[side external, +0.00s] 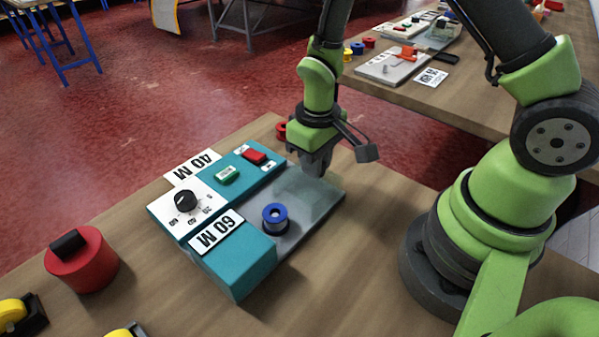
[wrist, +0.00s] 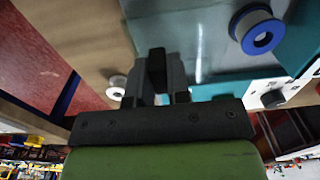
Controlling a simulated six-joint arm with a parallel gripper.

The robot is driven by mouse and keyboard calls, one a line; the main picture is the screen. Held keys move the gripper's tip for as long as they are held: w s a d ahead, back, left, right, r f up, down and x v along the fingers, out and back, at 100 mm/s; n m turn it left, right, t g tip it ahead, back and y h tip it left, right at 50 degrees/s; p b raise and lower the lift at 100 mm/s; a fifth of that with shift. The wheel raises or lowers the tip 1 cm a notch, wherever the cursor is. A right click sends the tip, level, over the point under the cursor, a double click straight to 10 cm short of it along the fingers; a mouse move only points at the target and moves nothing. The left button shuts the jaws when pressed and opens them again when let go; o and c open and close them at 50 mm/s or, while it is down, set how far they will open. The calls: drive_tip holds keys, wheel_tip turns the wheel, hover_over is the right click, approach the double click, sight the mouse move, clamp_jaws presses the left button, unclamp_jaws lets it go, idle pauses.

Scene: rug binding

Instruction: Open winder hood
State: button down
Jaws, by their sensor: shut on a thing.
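The winder (side external: 236,270) is a teal machine on the wooden bench, with a grey base plate at its right. A clear, faint hood (side external: 305,188) shows over the plate's far part; its exact edges and tilt are hard to make out. My gripper (side external: 316,168) is low at the hood's far right side. In the wrist view my gripper (wrist: 158,95) is shut on a dark upright piece (wrist: 157,68), which looks like the hood's handle. A blue-ringed spool (side external: 275,217) sits on the plate, and it also shows in the wrist view (wrist: 258,32).
The control panel has a black knob (side external: 186,201), a green button (side external: 227,174) and a red button (side external: 254,156). A red cylinder (side external: 82,259) stands at the left. Bench right of the plate is clear.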

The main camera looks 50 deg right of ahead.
drive_tip(key=shift+d, duration=0.1)
drive_tip(key=c, duration=1.1)
unclamp_jaws()
wheel_tip(320, 180, up, 10)
drive_tip(key=shift+r, duration=0.2)
drive_tip(key=s+r+m+t, duration=0.1)
drive_tip(key=s+r+t, duration=0.1)
drive_tip(key=s+r, duration=0.2)
drive_tip(key=s+a+r+m+t+y, duration=0.1)
drive_tip(key=s+r+t, duration=0.1)
drive_tip(key=s+r, duration=0.2)
drive_tip(key=s+r+m+t+y, duration=0.1)
drive_tip(key=s+r+m+t, duration=0.1)
drive_tip(key=r, duration=0.5)
drive_tip(key=shift+s+a+t, duration=0.15)
drive_tip(key=shift+s+t, duration=0.15)
drive_tip(key=shift+s, duration=0.4)
drive_tip(key=shift+s+a+t, duration=0.1)
drive_tip(key=shift+s+t, duration=0.2)
drive_tip(key=shift+s, duration=0.35)
